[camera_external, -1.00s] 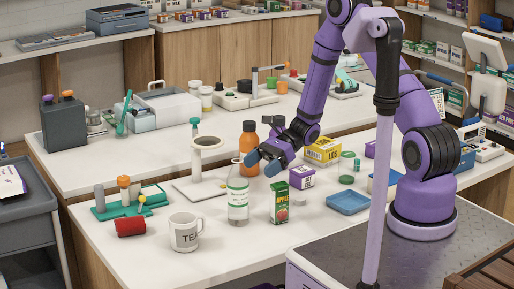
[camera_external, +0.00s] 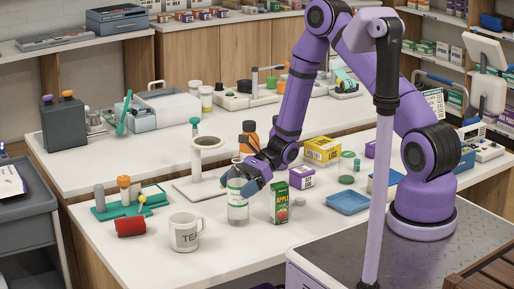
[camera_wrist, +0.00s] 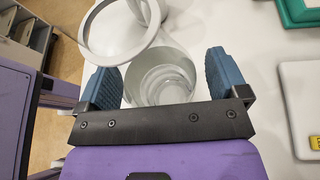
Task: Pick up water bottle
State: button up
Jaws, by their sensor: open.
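The water bottle (camera_external: 238,208) is clear with a white and green label and stands upright near the front of the white table. My gripper (camera_external: 244,181) is at its upper part in the external view. In the wrist view, my gripper (camera_wrist: 160,82) is open, with one blue finger on each side of the clear bottle (camera_wrist: 165,77). Gaps show between the fingers and the bottle there. The bottle's top is partly hidden by my gripper in the external view.
A green apple juice carton (camera_external: 279,203) stands just right of the bottle, and a white mug (camera_external: 185,232) to its left front. An orange bottle (camera_external: 249,136) is behind. A white ring stand (camera_external: 207,146) is close at left. A blue tray (camera_external: 348,202) lies right.

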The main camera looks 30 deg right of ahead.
aim_at(239, 173)
jog(key=c, duration=1.1)
jog(key=shift+r, duration=0.25)
jog(key=shift+r, duration=1.45)
jog(key=shift+s+d+r, duration=0.1)
jog(key=shift+s+r, duration=0.05)
jog(key=shift+s, duration=0.15)
jog(key=shift+s+d+r, duration=0.2)
jog(key=shift+s+d, duration=0.4)
jog(key=shift+s, duration=1.85)
jog(key=shift+s+d+r, duration=0.25)
jog(key=shift+s+d, duration=0.4)
jog(key=shift+s, duration=1.85)
jog(key=shift+s+d+r, duration=0.2)
jog(key=shift+s+d, duration=0.4)
jog(key=shift+s, duration=1.85)
